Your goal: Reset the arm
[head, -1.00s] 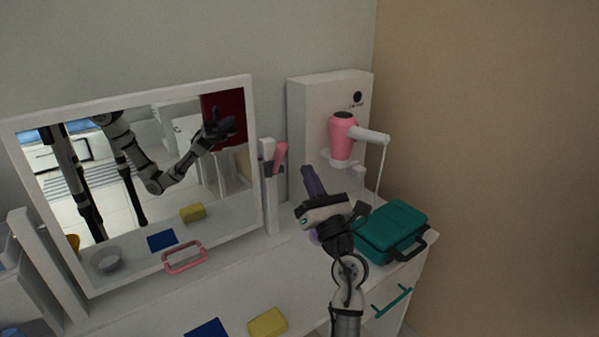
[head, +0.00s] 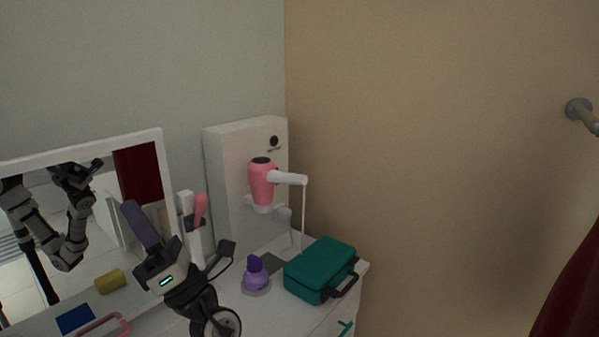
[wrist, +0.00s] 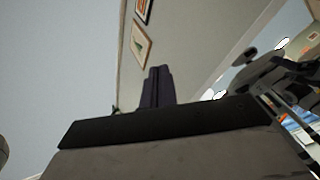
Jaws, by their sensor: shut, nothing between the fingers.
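My gripper (head: 140,222) is in the lower left of the head view, raised above the white dresser top with its fingers pointing up. Its dark purple-grey fingers are together with nothing between them. In the wrist view the closed fingers (wrist: 158,87) stand upright against a wall and ceiling. My arm comes up from the bottom edge of the head view, and it also shows reflected in the mirror (head: 60,215).
A teal case (head: 318,268) and a purple bottle (head: 256,273) stand right of my arm on the dresser. A dark red cloth (head: 575,295) is at far right.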

